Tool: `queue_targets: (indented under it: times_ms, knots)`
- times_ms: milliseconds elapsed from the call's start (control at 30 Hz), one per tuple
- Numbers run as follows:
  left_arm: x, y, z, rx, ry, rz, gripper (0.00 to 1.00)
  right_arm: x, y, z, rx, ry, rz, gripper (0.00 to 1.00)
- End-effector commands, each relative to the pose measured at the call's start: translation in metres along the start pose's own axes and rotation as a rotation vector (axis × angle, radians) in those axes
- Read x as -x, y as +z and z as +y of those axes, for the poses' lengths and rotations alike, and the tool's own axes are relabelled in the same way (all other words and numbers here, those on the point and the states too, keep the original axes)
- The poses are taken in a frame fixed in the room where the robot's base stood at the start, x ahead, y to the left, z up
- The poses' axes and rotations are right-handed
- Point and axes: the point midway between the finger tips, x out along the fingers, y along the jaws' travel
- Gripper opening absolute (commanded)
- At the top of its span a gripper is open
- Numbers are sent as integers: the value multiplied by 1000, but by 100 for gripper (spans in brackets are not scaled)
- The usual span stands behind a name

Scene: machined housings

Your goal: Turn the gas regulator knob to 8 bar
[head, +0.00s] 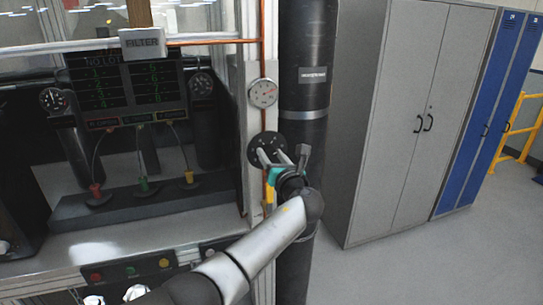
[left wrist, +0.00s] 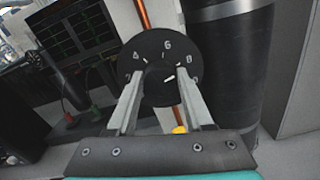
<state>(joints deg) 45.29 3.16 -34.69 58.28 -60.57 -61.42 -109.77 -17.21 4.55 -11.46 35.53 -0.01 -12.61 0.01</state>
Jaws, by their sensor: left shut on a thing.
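The gas regulator knob (head: 260,143) is a black round dial on the post, below a white round pressure gauge (head: 263,93). A short white mark on the dark hub points to the right and slightly up, toward that right-hand figure. My left gripper (head: 276,155) is shut on the knob's hub, one finger on each side; its fingers (left wrist: 155,88) hide part of the dial. The gauge reading is too small to tell.
A thick dark pipe (head: 306,90) stands just right of the knob, and a thin copper pipe (head: 261,30) runs above it. A grey cabinet (head: 405,110) stands farther right. A bench with a dark display (head: 130,85) is at the left. Open floor lies at the lower right.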

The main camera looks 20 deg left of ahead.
Motion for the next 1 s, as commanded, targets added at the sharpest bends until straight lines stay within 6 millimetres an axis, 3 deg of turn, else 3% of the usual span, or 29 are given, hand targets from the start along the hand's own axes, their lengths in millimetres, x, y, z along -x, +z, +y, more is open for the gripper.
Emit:
queue_targets:
  times_ms: [33,67,300,667,1000]
  knots:
    - [0,0,1,1,1,1,0,0,0,0,0,0,0,0]
    - [0,0,1,1,1,1,54,0,0,0,0,0,0,0]
    - [0,0,0,1,1,1,81,0,0,0,0,0,0,0]
    - [3,-1,0,2,-1,0,82,0,0,0,0,0,0,0]
    - [39,-1,-1,3,-3,1,82,-4,0,0,0,0,0,0]
